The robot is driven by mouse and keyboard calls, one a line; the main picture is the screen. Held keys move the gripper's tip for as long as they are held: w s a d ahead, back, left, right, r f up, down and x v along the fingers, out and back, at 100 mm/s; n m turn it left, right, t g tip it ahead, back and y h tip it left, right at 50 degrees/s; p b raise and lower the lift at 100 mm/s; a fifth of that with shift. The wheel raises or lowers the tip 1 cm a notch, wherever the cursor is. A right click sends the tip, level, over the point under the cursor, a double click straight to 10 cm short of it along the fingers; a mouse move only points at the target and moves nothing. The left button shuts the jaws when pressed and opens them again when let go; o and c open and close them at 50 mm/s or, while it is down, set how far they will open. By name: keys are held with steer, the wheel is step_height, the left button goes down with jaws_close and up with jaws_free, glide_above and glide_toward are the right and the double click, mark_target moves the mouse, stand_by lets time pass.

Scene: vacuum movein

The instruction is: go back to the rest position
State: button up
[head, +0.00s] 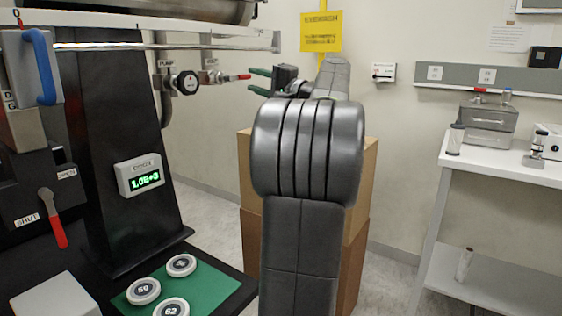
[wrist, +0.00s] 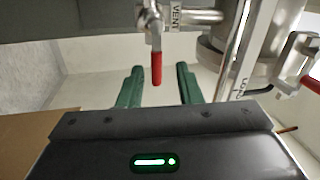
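My gripper (head: 254,80) is raised in the middle of the head view, with its two green fingers pointing left. It is open, and the fingers stand wide apart in the wrist view (wrist: 159,72). The red-tipped handle of the vent valve (head: 238,77) lies just beyond the fingertips in the head view. In the wrist view the red handle (wrist: 156,68) hangs between the fingertips in the picture. I see no contact, and the fingers hold nothing. My dark arm hides part of the view behind it.
A pump valve with a round gauge (head: 186,82) and a metal rail (head: 190,46) are left of my gripper. A cardboard box stack (head: 250,215) stands behind my arm. A white bench (head: 500,160) is at right. Numbered discs (head: 144,291) lie on a green mat (head: 215,290).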

mark_target(242, 78)
steer(key=v, duration=0.8)
steer(key=x, duration=1.4)
steer(key=shift+w+a, duration=0.1)
steer(key=shift+a, duration=0.1)
steer(key=m, duration=0.1)
steer(key=m+p, duration=0.2)
steer(key=shift+d+f+t+h, duration=0.2)
steer(key=shift+f+t+h, duration=0.1)
steer(key=shift+t, duration=0.1)
steer(key=shift+f+m+p, duration=0.45)
steer(key=shift+m+p, duration=0.1)
steer(key=shift+m, duration=0.35)
